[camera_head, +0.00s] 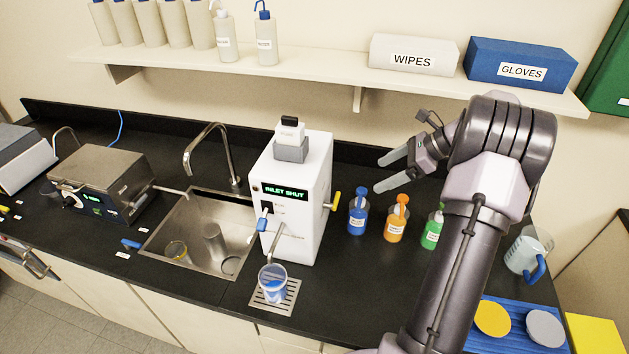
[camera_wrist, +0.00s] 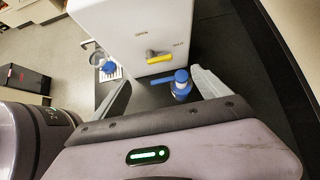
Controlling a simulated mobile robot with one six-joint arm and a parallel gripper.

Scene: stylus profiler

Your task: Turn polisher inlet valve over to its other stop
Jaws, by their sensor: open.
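The polisher (camera_head: 311,190) is a white box on the black bench, its green display reading "INLET SHUT". Its inlet valve has a yellow handle (camera_head: 335,200) on the right side. In the wrist view the yellow handle (camera_wrist: 160,58) lies roughly sideways on the white wall, below two small printed labels; one seems to read "OPEN", the other is too small to read surely. My gripper (camera_head: 384,174) is open and empty, in the air to the right of the polisher. Its pale fingers point left toward the polisher, higher than the yellow handle and apart from it.
Blue (camera_head: 357,219), orange (camera_head: 395,227) and green (camera_head: 432,233) bottles stand on the bench below my gripper, the blue one nearest the handle. A beaker (camera_head: 272,271) stands on a drip tray before the polisher. The sink (camera_head: 164,245) is left; a shelf (camera_head: 330,82) runs above.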

